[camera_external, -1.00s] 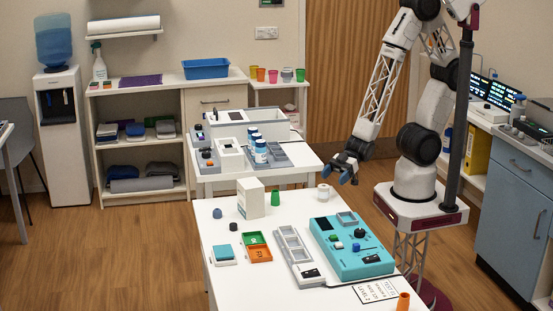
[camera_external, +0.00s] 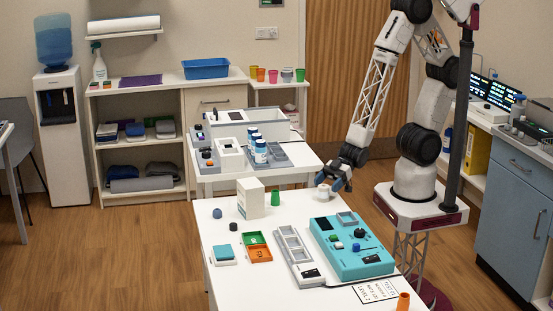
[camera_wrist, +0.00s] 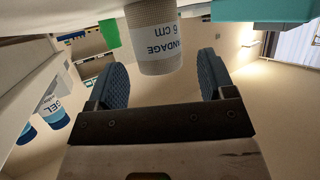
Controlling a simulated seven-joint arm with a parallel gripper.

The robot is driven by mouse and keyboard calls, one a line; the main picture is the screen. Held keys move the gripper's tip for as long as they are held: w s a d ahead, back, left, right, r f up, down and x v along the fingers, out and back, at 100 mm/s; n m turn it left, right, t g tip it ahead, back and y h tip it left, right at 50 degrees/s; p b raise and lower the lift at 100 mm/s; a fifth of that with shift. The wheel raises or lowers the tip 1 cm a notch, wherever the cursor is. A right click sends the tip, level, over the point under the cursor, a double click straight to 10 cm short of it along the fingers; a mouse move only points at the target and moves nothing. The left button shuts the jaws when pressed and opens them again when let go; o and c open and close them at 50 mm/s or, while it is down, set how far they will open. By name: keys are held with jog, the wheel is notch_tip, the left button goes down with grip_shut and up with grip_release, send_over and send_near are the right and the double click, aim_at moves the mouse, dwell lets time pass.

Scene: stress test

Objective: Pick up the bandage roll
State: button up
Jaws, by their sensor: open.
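The bandage roll (camera_external: 323,191) is a small white and tan cylinder at the back right edge of the white table. In the wrist view the bandage roll (camera_wrist: 155,42) shows its printed label, seen upside down, just ahead of the gap between my fingers. My gripper (camera_external: 336,180) is at the table's back right edge, right at the roll. In the wrist view my gripper (camera_wrist: 157,85) is open, with one blue ridged finger on each side of the roll's line. The roll's near end reaches about the fingertips; I cannot tell whether they touch it.
A green cup (camera_external: 275,198) and a white box (camera_external: 250,198) stand left of the roll. A teal device (camera_external: 350,262) and a grey tray (camera_external: 298,262) lie in front. A second table (camera_external: 215,187) with bottles (camera_external: 261,152) is behind.

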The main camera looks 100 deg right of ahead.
aim_at(323, 193)
jog(key=shift+x, duration=1.25)
jog(key=c, duration=1)
